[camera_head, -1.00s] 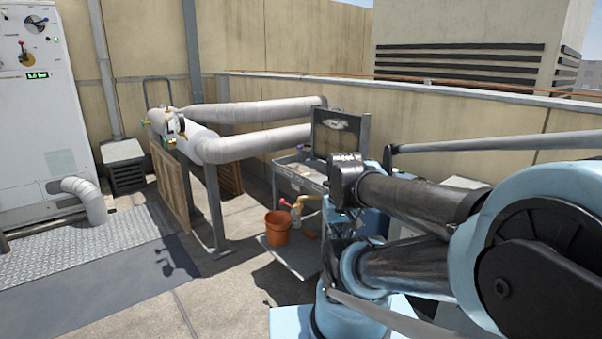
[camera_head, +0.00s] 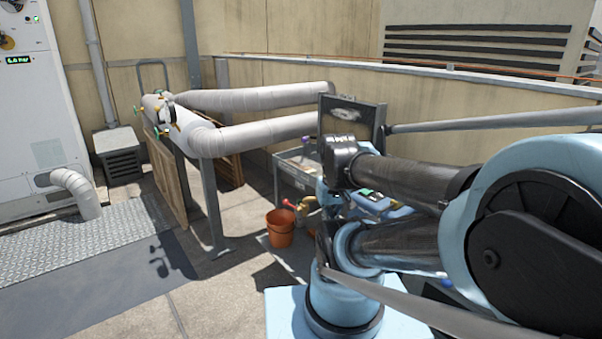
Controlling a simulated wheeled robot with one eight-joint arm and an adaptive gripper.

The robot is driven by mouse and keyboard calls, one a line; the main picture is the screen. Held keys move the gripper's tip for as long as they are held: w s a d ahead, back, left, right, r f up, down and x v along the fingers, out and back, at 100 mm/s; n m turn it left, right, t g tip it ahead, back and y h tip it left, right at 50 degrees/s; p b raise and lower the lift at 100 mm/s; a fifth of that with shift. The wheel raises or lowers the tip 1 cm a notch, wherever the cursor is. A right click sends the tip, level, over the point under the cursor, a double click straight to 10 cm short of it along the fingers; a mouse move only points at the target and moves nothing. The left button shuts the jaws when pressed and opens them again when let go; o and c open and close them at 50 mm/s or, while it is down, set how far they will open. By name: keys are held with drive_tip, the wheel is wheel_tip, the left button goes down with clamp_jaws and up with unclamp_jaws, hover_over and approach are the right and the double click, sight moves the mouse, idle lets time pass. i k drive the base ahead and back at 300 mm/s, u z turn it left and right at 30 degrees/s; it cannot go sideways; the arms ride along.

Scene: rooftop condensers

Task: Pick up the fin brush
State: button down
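I cannot pick out the fin brush for certain at this distance. A grey service cart (camera_head: 290,172) stands beyond my arm, with small items on its top that are too small to name. A red-tipped item and a brass-coloured item (camera_head: 308,203) show low by the cart, beside an orange bucket (camera_head: 280,236). My blue and black arm fills the right side and hides part of the cart and what lies behind it. My gripper's fingers do not show.
Large pale pipes (camera_head: 250,135) run on a grey stand left of the cart. A wooden panel (camera_head: 166,180) leans below them. A white cabinet (camera_head: 38,110) stands far left. A dark framed panel (camera_head: 352,118) stands behind the cart. The paved floor (camera_head: 215,290) at front left is clear.

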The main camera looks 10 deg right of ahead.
sight(309, 169)
drive_tip(key=k, duration=1.15)
drive_tip(key=u, duration=0.4)
drive_tip(key=i, duration=1.8)
drive_tip(key=z, duration=0.6)
